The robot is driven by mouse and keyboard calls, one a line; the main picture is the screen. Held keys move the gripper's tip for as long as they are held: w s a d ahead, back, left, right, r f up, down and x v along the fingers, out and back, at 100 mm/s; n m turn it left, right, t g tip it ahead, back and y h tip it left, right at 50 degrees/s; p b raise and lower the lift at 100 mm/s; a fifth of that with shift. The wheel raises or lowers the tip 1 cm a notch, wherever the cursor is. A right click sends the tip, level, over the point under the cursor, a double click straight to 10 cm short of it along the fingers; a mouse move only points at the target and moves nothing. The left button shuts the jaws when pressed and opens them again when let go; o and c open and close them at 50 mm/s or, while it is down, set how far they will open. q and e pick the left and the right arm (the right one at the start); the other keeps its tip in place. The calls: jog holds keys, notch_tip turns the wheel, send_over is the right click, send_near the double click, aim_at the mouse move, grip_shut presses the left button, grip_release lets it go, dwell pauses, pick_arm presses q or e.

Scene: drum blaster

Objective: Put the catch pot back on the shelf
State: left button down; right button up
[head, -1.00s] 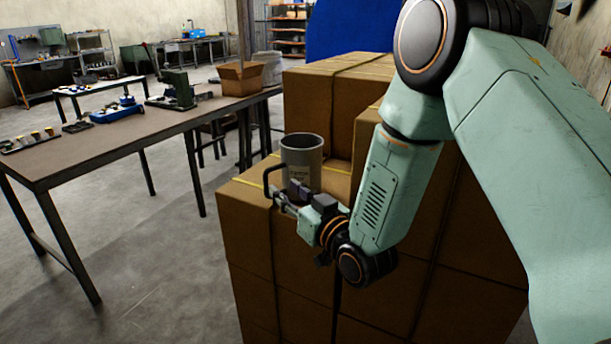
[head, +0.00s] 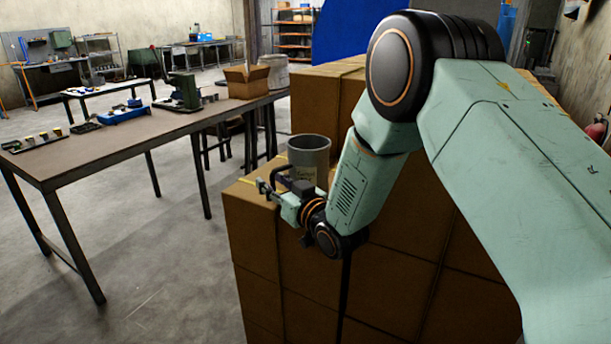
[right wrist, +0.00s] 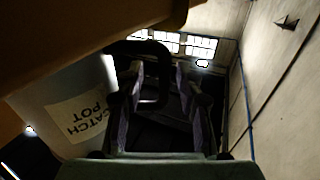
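The catch pot (head: 311,150) is a grey cylinder standing upright on the carton stack (head: 250,235). Its base is partly hidden behind my right gripper (head: 279,184). In the right wrist view, the pot (right wrist: 55,95) is on the left with its label upside down. Its dark loop handle (right wrist: 164,75) shows between the two fingers of my right gripper (right wrist: 160,100). The fingers stand apart around the handle, with a visible gap to the right finger. My left gripper is not in view.
Taller cartons (head: 315,100) rise behind the pot. A long table (head: 110,145) at left holds a blue tool, a small press and an open box (head: 247,81). A shelf rack (head: 293,35) stands far back. The floor between table and cartons is clear.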

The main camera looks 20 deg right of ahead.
jog(key=shift+s+a+r, duration=0.1)
jog(key=shift+a, duration=0.2)
jog(key=c, duration=0.3)
jog(key=shift+d, duration=0.2)
grip_shut()
jog(key=shift+a, duration=0.1)
